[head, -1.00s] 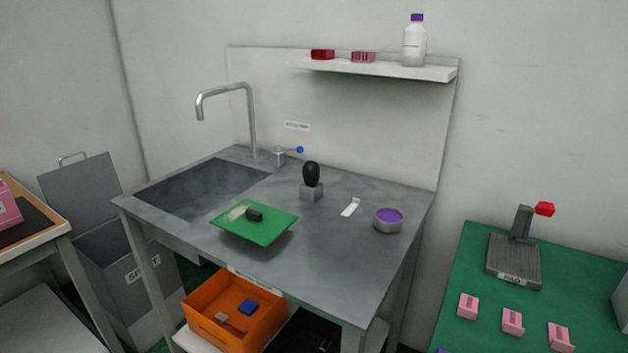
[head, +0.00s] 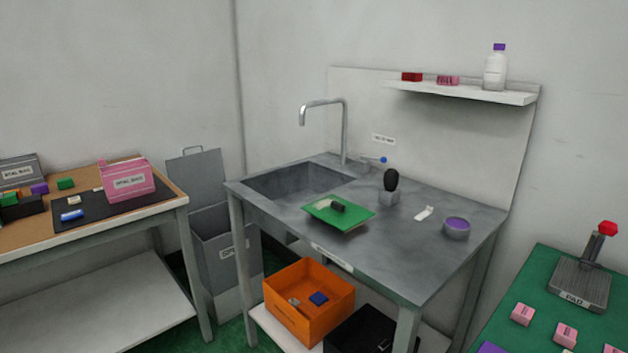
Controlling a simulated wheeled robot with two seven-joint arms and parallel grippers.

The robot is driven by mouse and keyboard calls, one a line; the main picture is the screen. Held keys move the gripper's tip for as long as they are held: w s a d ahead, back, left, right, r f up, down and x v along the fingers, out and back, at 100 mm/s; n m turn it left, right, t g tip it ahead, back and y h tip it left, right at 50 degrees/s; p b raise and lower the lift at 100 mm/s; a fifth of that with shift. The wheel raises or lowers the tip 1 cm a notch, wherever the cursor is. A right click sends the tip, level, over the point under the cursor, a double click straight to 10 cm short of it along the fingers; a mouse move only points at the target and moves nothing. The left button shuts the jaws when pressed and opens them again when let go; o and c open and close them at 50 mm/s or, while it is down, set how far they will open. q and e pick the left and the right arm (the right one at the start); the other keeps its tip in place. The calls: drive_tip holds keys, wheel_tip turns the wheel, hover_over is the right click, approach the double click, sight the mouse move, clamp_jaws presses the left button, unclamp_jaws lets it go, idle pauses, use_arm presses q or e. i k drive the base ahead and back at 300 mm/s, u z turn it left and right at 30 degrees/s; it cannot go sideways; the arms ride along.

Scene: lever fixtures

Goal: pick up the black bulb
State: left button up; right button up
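The black bulb (head: 391,179) is egg-shaped and stands upright on a small grey block (head: 389,198) on the grey sink table (head: 430,262). It stands behind and to the right of the green tray (head: 324,218), clear of it. Neither of my grippers shows in the head view.
A dark cylinder lies on the green tray. A purple-topped round tin (head: 456,228) and a white strip (head: 424,214) lie to the right of the bulb. The faucet (head: 344,130) rises behind the sink. Orange (head: 310,315) and black (head: 350,335) bins sit below. A shelf (head: 465,91) hangs above.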

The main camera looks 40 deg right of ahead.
sight(391, 175)
drive_tip(key=u, duration=0.25)
drive_tip(key=i, duration=1.05)
drive_tip(key=z, duration=1.6)
